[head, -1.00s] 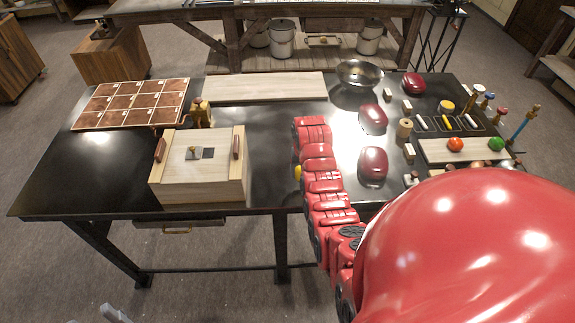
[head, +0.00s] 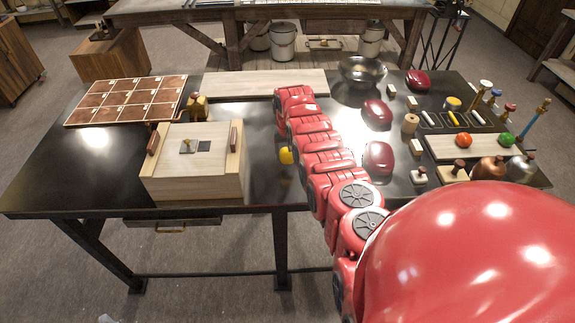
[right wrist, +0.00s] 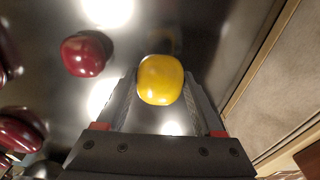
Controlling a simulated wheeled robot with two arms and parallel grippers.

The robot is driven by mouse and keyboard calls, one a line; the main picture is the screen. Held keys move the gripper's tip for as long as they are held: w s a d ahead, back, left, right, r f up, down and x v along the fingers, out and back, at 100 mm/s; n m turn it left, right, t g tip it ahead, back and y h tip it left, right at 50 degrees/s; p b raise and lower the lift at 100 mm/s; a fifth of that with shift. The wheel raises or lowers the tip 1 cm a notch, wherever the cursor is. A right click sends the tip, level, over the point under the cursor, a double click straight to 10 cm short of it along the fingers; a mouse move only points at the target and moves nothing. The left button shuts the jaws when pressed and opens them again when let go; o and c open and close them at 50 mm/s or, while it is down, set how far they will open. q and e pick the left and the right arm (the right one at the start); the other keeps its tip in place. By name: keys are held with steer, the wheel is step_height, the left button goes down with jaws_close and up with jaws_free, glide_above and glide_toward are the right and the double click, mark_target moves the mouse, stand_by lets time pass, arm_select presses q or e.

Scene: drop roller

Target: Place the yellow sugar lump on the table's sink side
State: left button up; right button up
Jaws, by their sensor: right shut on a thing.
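The yellow sugar lump (head: 286,155) is a rounded yellow block. In the head view it shows just left of my right arm, over the black table (head: 262,180). In the right wrist view the lump (right wrist: 160,80) sits between the two fingertips of my right gripper (right wrist: 160,92), which is shut on it. A dark reflection lies on the tabletop beyond it. In the head view my right arm hides most of that gripper. Only a faint grey tip at the bottom left edge may be my left gripper (head: 106,318); its jaws cannot be made out.
A wooden box (head: 195,185) stands left of the lump. A tiled tray (head: 125,102) and a pale board (head: 265,84) lie farther back. A metal basin (head: 362,70) is at the back right. Red lumps (head: 377,114) and several small items crowd the right. Bare tabletop lies between box and arm.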

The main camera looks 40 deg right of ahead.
mark_target(287, 162)
step_height(287, 162, down, 4)
steer(key=shift+s+r+b, duration=0.1)
steer(key=shift+r+b, duration=0.15)
steer(key=shift+b, duration=0.95)
steer(key=shift+f, duration=0.2)
steer(key=shift+r, duration=0.1)
steer(key=o, duration=1.5)
steer(key=shift+c, duration=0.2)
